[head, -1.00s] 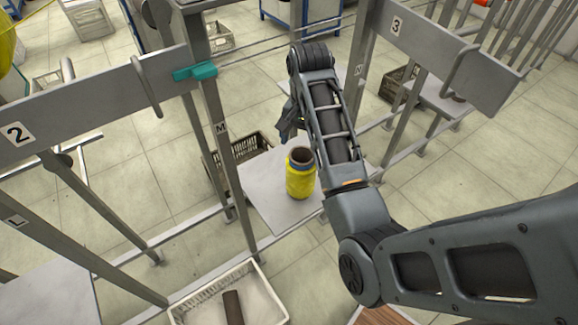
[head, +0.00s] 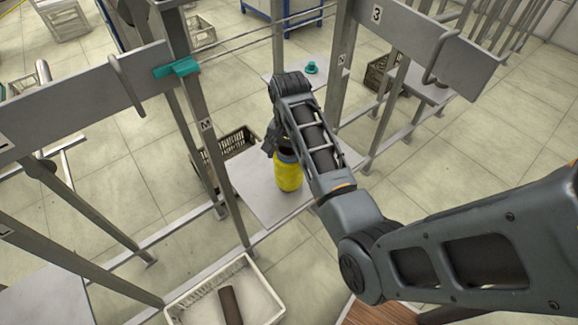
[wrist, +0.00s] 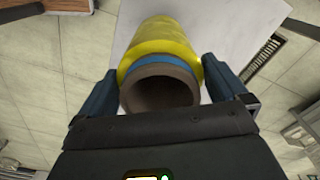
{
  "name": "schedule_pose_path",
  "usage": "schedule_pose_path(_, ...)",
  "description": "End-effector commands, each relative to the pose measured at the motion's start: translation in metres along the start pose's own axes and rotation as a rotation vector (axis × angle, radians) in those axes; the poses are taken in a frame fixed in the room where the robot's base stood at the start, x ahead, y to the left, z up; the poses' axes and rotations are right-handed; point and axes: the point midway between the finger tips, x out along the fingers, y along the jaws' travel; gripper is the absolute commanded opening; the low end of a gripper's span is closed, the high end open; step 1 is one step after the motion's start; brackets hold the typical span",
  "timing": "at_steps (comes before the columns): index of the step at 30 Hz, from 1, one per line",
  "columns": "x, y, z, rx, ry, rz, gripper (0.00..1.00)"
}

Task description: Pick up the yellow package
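The yellow package (head: 288,172) is a yarn bobbin with a blue band and a brown tube core. It stands upright on a grey plate (head: 262,203) between the machine posts. My gripper (head: 274,140) is at the top of the package in the head view, partly hidden by my own arm. In the wrist view the package (wrist: 160,45) lies between the two fingers of my gripper (wrist: 160,92), with the open tube end towards the camera. The fingers are spread on either side. A narrow gap seems to show beside the tube; contact is not clear.
Metal posts and a rail with a teal clip (head: 176,68) stand left of the package. A dark crate (head: 232,150) sits behind the plate. A white crate (head: 200,297) with a brown tube (head: 231,306) is in front. A teal object (head: 312,67) lies on a farther plate.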

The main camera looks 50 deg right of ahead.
Motion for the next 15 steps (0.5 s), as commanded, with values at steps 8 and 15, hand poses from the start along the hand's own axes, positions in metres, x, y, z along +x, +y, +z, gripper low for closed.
schedule_pose_path(8,-0.0002,0.0,-0.0001,0.0,0.0,0.0,0.72)
schedule_pose_path(15,-0.0004,0.0,-0.0001,0.0,0.0,0.0,0.49)
